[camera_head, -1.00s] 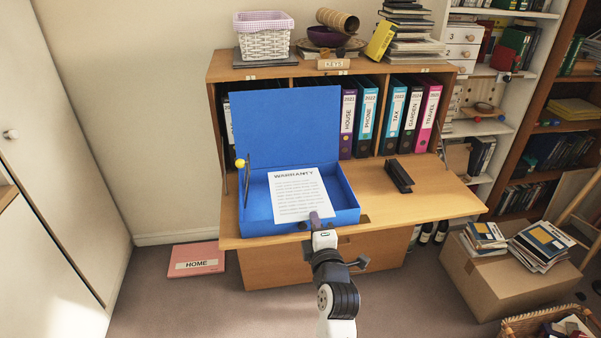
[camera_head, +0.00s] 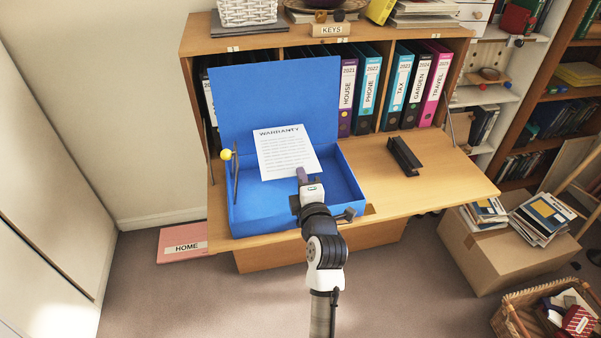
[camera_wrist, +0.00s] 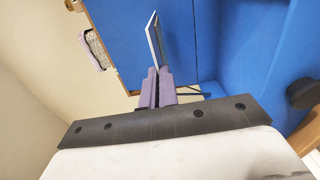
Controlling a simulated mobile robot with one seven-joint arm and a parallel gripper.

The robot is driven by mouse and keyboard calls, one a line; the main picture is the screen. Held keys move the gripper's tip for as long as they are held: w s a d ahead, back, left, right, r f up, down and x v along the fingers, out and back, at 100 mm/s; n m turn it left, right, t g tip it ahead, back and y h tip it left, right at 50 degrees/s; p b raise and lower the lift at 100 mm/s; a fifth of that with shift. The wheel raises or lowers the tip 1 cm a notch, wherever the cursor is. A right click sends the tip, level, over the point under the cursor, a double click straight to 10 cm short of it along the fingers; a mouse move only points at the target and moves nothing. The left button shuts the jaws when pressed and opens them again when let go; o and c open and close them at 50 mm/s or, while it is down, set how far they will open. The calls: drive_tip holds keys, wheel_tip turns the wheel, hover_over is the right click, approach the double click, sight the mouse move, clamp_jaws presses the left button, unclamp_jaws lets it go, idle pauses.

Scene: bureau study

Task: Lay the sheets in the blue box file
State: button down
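The blue box file (camera_head: 345,188) lies open on the fold-down desk, its lid (camera_head: 270,100) standing up at the back. A dark lever with a yellow knob (camera_head: 226,154) stands at its left side. The white WARRANTY sheets (camera_head: 286,152) are over the box's back part, tilted, overlapping the lid's lower part. My gripper (camera_head: 302,177) is over the tray and shut on their near edge. In the wrist view, the purple fingers (camera_wrist: 158,88) pinch the sheets (camera_wrist: 156,40), seen edge-on against blue. I cannot tell whether the sheets touch the box.
A black hole punch or stapler (camera_head: 404,157) lies on the desk (camera_head: 445,170) right of the box. Labelled binders (camera_head: 368,90) stand behind. A pink HOME folder (camera_head: 183,243) is on the floor at left. A cardboard box (camera_head: 490,255) stands at right.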

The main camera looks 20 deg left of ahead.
drive_tip(key=shift+f+b, duration=1.2)
drive_tip(key=shift+f, duration=1.25)
drive_tip(key=c, duration=2.1)
unclamp_jaws()
drive_tip(key=shift+c, duration=0.2)
drive_tip(key=o, duration=0.3)
drive_tip(key=shift+o, duration=0.2)
drive_tip(key=o, duration=0.6)
drive_tip(key=shift+c, duration=0.2)
drive_tip(key=shift+r+p, duration=0.15)
drive_tip(key=shift+p, duration=0.15)
drive_tip(key=shift+r+g+p, duration=0.15)
drive_tip(key=shift+g+p, duration=0.25)
drive_tip(key=shift+p, duration=0.7)
drive_tip(key=g+h+p, duration=0.1)
drive_tip(key=p, duration=0.2)
drive_tip(key=shift+r+p, duration=0.2)
drive_tip(key=shift+p, duration=0.2)
